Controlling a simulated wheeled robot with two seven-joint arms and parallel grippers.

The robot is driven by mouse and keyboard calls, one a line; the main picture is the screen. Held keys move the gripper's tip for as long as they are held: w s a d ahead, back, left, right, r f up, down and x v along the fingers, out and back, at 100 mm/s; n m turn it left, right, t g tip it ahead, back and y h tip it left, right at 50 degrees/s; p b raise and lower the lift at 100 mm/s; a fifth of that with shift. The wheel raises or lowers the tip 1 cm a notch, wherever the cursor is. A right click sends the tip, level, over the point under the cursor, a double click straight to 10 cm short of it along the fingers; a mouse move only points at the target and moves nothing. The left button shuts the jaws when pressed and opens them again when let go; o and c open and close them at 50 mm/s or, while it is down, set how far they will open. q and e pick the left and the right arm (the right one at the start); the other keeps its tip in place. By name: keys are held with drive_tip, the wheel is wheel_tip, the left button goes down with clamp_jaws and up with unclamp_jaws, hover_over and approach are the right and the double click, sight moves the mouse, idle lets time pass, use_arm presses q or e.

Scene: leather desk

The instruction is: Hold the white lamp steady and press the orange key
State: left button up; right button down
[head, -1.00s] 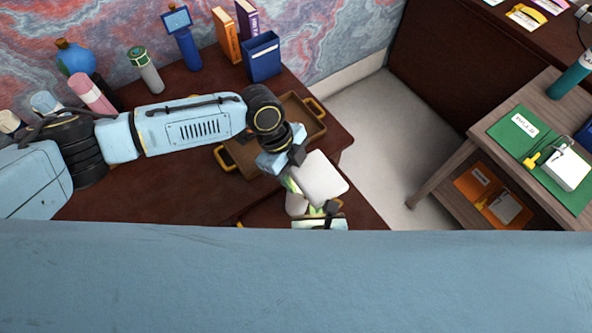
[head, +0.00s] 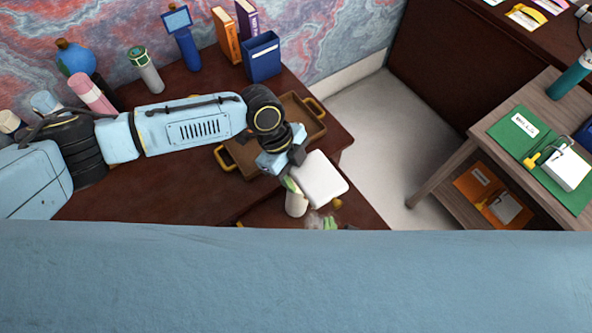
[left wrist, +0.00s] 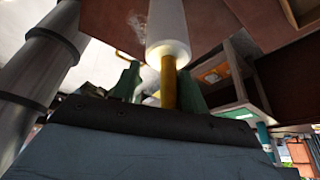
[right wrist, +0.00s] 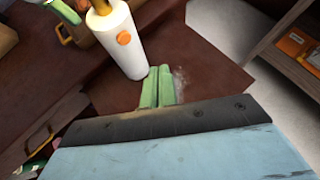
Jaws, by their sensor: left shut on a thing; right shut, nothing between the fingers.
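The white lamp has a round white base (head: 296,205), a gold stem and a pale square top (head: 320,182). In the right wrist view, its base (right wrist: 122,52) carries the round orange key (right wrist: 124,38), facing that camera. My left gripper (head: 290,185) is shut on the gold stem, which shows between its green fingers in the left wrist view (left wrist: 168,90). My right gripper (head: 327,224) is shut and empty. In the right wrist view, its green fingertips (right wrist: 158,86) are beside the base's lower end, below and right of the key, and not on it.
A brown tray (head: 303,122) with yellow handles lies behind the lamp. A blue holder (head: 262,57), books and several bottles stand along the wall. A wooden shelf (head: 462,150) stands to the right across the pale floor. A pale wispy patch (right wrist: 180,84) shows by the right fingertips.

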use_arm(q)
drive_tip(key=shift+s, duration=0.1)
idle(0.3)
drive_tip(key=o, duration=1.4)
drive_tip(key=shift+c, duration=0.2)
drive_tip(key=v, duration=1.2)
